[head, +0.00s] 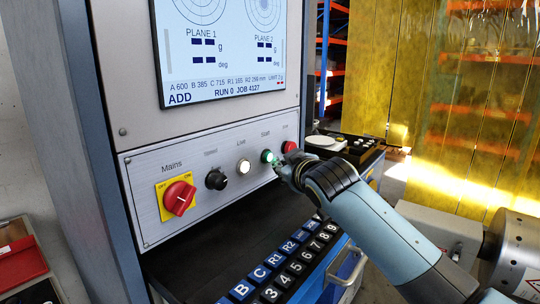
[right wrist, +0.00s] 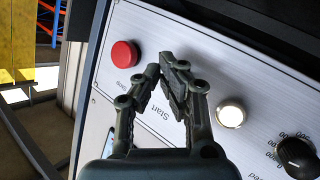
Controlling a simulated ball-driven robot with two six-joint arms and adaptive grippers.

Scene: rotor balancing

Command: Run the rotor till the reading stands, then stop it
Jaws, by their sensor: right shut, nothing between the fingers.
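The control panel (head: 150,225) carries a green Start button (head: 267,156), a red Stop button (head: 289,147), a lit white Live lamp (head: 243,167), a black speed knob (head: 216,180) and a red Mains switch (head: 179,198) on a yellow plate. My right gripper (head: 279,165) is shut and empty, its tips close by the Start button; I cannot tell if they touch. In the right wrist view the fingers (right wrist: 166,72) hide the Start button, between the Stop button (right wrist: 124,54) and the lamp (right wrist: 230,114). The screen (head: 222,60) shows dashes for both planes and "RUN 0". My left gripper is out of view.
Below the panel is a dark shelf (head: 190,258) with blue and black lettered and numbered blocks (head: 262,273). A grey machine part (head: 518,255) stands at the lower right, before yellow curtains (head: 465,90). A red tray (head: 20,262) lies at the far left.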

